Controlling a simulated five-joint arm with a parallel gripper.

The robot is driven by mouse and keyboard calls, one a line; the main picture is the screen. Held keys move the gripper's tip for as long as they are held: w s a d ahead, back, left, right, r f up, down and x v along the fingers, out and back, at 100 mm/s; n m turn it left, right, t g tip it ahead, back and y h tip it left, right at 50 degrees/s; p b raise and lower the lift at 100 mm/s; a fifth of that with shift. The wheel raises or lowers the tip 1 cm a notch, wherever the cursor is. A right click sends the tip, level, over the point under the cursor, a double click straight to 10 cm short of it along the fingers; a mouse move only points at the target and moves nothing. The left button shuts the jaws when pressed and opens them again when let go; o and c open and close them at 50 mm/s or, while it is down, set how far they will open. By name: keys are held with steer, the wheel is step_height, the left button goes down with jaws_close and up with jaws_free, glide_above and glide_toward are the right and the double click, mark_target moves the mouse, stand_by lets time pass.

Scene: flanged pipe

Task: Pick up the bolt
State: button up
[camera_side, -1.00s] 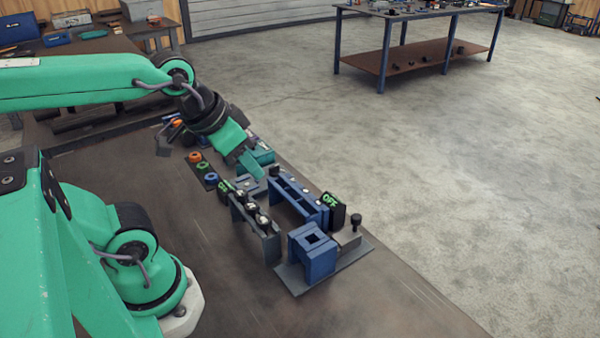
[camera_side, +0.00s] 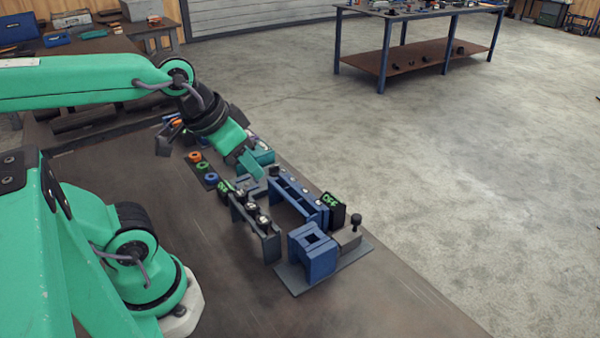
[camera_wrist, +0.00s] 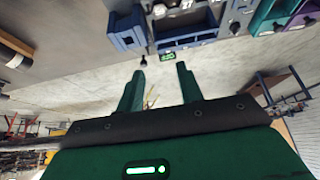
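My gripper (camera_side: 250,170) hangs tilted over the far end of the row of fixtures in the side view. In the wrist view its two green fingers (camera_wrist: 160,68) stand apart with nothing between them. Several small pieces with pale and dark parts, perhaps bolts (camera_side: 262,221), sit on a dark rack (camera_side: 270,247). A black knobbed piece, perhaps also a bolt (camera_side: 356,220), stands upright on a grey block (camera_side: 347,238); a similar piece shows in the wrist view (camera_wrist: 143,61). I cannot tell which is the task's bolt. My gripper is apart from all of these.
A blue square-holed block (camera_side: 312,262) stands at the near end. Behind the rack is a long blue frame (camera_side: 298,196) with a dark OFF box (camera_side: 334,210). Orange, green and blue rings (camera_side: 202,166) lie farther back. The near tabletop (camera_side: 390,305) is clear.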

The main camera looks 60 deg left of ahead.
steer(key=o, duration=0.4)
steer(key=shift+c, duration=0.2)
steer(key=m+g, duration=0.6)
glide_toward(252, 205)
steer(key=shift+s, duration=0.1)
steer(key=shift+f, duration=0.15)
steer(key=shift+f, duration=1.2)
steer(key=shift+f, duration=0.1)
